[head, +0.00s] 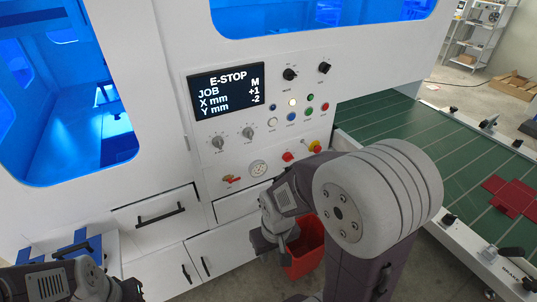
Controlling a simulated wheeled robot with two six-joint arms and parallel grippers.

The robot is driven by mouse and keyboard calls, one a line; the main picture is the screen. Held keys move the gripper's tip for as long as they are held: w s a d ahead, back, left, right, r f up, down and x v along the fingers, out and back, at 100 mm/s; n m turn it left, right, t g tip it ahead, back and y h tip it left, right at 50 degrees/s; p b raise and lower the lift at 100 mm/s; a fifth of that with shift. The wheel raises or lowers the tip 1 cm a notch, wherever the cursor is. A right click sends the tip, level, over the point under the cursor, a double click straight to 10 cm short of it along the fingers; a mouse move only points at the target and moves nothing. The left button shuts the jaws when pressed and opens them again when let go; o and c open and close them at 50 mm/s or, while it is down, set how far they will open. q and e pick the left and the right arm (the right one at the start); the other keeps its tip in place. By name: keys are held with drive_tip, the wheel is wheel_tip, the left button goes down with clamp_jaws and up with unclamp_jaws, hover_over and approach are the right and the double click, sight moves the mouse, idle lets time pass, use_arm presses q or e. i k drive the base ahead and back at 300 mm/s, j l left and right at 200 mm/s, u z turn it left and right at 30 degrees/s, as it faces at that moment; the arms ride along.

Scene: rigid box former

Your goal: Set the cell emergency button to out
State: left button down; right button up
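The cell emergency button (316,147), red on a yellow base, sits at the lower right of the white machine's control panel. It is small here, and I cannot tell from its shape whether it is in or out.
Another red button (288,156) sits just left of the emergency button. Several knobs and coloured buttons are above it. A red bin (305,250) stands on the floor behind my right arm. A green table (400,130) with a red piece (513,196) extends right.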

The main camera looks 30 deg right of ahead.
sight(317, 149)
drive_tip(key=z, duration=1.45)
